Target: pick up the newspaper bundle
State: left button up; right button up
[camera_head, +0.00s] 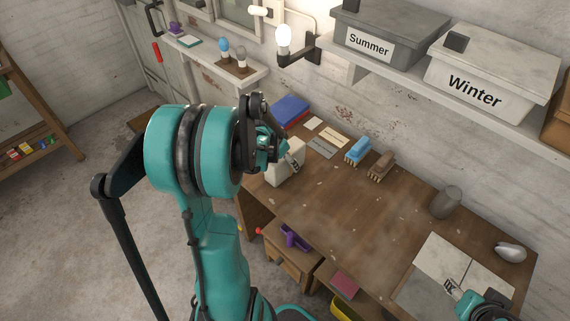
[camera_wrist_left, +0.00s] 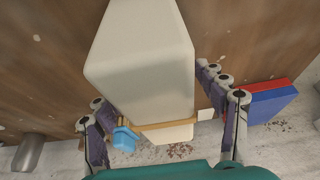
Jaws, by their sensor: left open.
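The newspaper bundle (camera_wrist_left: 145,60) is a whitish block with a tan band around it. It fills the middle of the left wrist view, over the brown bench. In the head view the bundle (camera_head: 287,174) sits at the left end of the bench, partly hidden by my left arm. My left gripper (camera_head: 284,160) is at the bundle. In the left wrist view my left gripper (camera_wrist_left: 150,88) is open, with fingers on both sides of the bundle; I cannot tell whether they touch it. My right gripper (camera_head: 453,288) is over the pale sheets at lower right, its jaws too small to read.
Near the bundle are blue and red books (camera_head: 291,110), a blue brush (camera_head: 358,150) and a brown brush (camera_head: 380,167). A grey cylinder (camera_head: 446,202) and a computer mouse (camera_head: 511,252) stand farther right. A lit lamp (camera_head: 284,40) and shelf boxes (camera_head: 490,75) are above. The middle bench is mostly clear.

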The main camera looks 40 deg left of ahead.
pick_arm(q)
jog(key=c, duration=1.5)
jog(key=shift+c, duration=0.2)
